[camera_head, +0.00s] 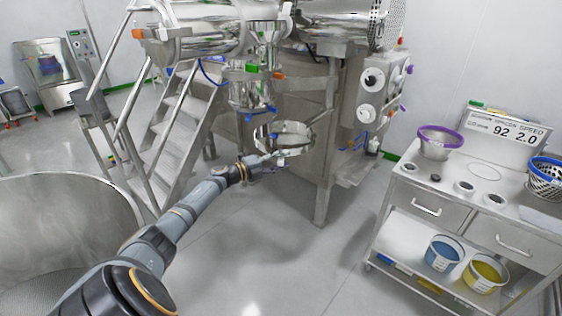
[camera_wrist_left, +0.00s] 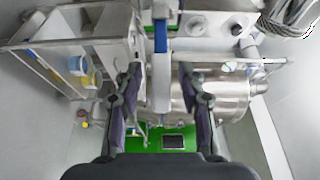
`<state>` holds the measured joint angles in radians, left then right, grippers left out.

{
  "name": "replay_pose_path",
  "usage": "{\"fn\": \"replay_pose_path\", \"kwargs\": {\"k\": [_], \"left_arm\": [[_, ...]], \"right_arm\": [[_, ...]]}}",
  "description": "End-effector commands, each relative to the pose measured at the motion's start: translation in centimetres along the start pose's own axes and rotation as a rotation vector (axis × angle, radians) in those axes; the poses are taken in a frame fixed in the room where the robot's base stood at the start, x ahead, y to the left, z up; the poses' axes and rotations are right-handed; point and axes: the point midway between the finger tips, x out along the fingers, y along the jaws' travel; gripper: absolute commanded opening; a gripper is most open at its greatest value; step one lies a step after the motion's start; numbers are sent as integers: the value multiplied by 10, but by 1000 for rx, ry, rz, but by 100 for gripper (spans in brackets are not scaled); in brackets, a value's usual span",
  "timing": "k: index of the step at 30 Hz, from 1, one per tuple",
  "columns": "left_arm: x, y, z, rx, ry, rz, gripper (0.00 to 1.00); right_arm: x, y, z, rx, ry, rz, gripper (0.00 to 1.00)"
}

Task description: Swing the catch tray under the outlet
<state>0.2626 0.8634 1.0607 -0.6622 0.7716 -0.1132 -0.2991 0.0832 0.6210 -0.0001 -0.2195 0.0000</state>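The catch tray (camera_head: 284,146) is a round, shiny metal pan on a bracket at the front of the machine in the head view. The outlet (camera_head: 250,97) is a steel cone above it and to its left; the tray sits lower and right of it. My left gripper (camera_head: 268,161) is at the tray's near side, close below its rim. In the left wrist view the fingers (camera_wrist_left: 160,75) are spread. A grey bar with a blue part (camera_wrist_left: 161,92) lies between them, with gaps on both sides; I cannot tell whether it belongs to the tray. My right gripper is out of view.
Metal stairs (camera_head: 172,150) stand left of the outlet, and a large steel bowl (camera_head: 65,215) is at lower left. A steel cart (camera_head: 420,200) with a purple-rimmed sieve (camera_head: 440,142) and buckets stands at right. The middle floor is clear.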

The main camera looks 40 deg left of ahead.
Motion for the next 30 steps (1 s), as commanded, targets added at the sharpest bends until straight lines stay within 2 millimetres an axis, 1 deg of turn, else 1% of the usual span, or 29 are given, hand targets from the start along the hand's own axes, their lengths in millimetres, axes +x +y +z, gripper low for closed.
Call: {"fn": "replay_pose_path", "kwargs": {"k": [5, 8, 11, 15, 21, 25, 30], "left_arm": [[-1, 0, 0, 1, -1, 0, 40], [-9, 1, 1, 3, -2, 4, 40], [-26, 2, 1, 4, -1, 7, 40], [-55, 2, 0, 3, 1, 10, 40], [-88, 2, 0, 4, 4, 12, 40], [-105, 2, -1, 3, 7, 11, 40], [-116, 1, -1, 2, 5, 5, 40]], "right_arm": [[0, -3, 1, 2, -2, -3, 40], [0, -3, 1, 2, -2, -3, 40], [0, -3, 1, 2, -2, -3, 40], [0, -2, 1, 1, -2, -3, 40], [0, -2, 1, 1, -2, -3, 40], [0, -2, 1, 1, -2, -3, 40], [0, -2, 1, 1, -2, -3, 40]]}}
